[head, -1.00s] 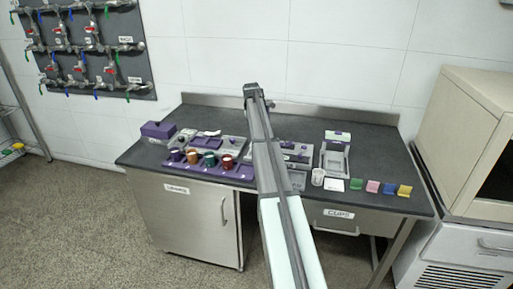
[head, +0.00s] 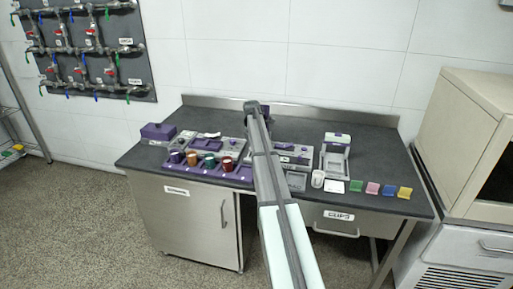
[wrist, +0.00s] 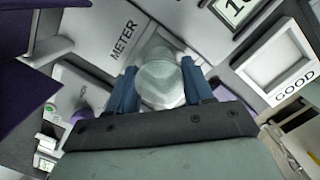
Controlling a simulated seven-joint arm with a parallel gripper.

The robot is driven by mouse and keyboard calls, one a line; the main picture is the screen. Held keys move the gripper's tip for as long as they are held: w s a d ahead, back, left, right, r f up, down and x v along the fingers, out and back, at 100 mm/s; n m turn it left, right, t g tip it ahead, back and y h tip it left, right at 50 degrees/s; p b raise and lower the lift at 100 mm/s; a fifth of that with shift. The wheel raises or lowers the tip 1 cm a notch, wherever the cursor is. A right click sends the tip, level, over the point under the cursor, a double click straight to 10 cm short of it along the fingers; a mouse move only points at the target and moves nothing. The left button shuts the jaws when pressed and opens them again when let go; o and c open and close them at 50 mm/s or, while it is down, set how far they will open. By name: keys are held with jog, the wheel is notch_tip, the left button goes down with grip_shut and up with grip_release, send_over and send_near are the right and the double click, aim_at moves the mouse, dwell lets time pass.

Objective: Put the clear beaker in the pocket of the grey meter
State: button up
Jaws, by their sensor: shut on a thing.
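The clear beaker (wrist: 160,84) is between the two blue fingers of my gripper (wrist: 159,72) in the wrist view, and the fingers are shut on it. The grey meter (wrist: 122,38), marked METER, lies just beyond the beaker. The beaker covers the part of the meter behind it, so I cannot tell whether its base is in the pocket or above it. In the head view the grey meter (head: 293,156) shows partly, right of my arm. My arm hides the gripper and the beaker there.
A square tray (wrist: 284,62) marked GOOD is right of the beaker in the wrist view. In the head view a white cup (head: 318,179) and a grey-white stand (head: 335,155) are to the right. Coloured cups (head: 209,160) stand on a purple rack (head: 200,172) to the left.

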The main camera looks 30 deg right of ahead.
jog(key=o, duration=1.1)
jog(key=shift+c, duration=0.2)
notch_tip(320, 180, up, 12)
jog(key=a, duration=0.1)
jog(key=shift+a, duration=0.25)
jog(key=shift+r, duration=0.1)
